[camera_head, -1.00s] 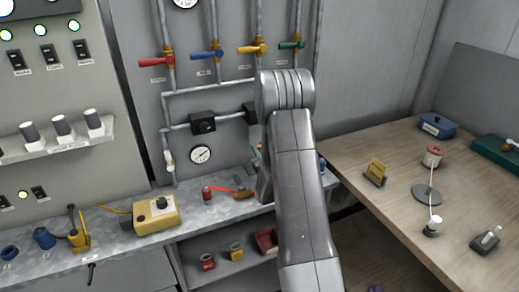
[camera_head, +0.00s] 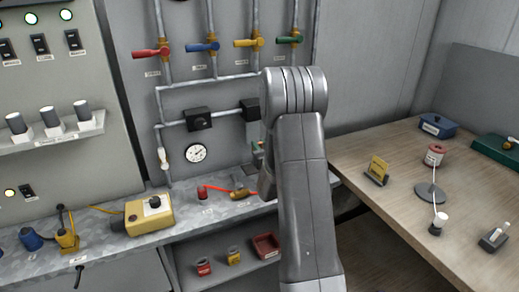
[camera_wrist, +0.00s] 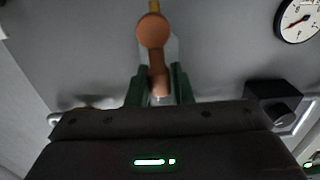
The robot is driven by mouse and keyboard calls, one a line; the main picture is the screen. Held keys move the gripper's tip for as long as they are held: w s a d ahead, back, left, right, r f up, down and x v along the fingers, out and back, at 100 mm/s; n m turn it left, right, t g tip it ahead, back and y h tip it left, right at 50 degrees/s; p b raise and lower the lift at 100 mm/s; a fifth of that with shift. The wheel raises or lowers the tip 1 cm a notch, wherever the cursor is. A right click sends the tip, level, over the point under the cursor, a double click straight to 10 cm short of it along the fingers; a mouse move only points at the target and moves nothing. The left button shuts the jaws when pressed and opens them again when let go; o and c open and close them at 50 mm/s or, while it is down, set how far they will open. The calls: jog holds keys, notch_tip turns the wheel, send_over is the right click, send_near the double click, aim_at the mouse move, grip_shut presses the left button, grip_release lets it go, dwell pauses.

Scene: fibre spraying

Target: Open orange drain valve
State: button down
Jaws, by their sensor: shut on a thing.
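The orange drain valve handle (camera_wrist: 153,32) shows in the wrist view, with a rounded end at the top and a narrower lever running down between my fingers. A yellowish fitting (camera_wrist: 154,6) sits just beyond the rounded end. My gripper (camera_wrist: 159,85) has two green fingers, one on each side of the lever, and is shut on it. In the head view my arm hides most of the gripper and the handle.
A gauge (camera_head: 196,153) and a black box (camera_head: 198,119) are on the wall left of my arm. Red, blue, yellow and green valves (camera_head: 247,44) line the pipes above. A yellow box (camera_head: 149,214) stands on the metal shelf. A wooden table (camera_head: 400,210) is at the right.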

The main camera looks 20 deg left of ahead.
jog(key=c, duration=1.3)
grip_release()
jog(key=shift+d, duration=0.1)
jog(key=b+v, duration=0.3)
jog(key=v, duration=1)
jog(key=shift+s+d+b, duration=0.2)
jog(key=shift+s+b, duration=0.05)
jog(key=shift+b, duration=0.15)
jog(key=shift+a, duration=0.1)
jog(key=p+x, duration=0.4)
jog(key=x, duration=0.9)
jog(key=shift+w+a, duration=0.2)
jog(key=shift+w, duration=0.1)
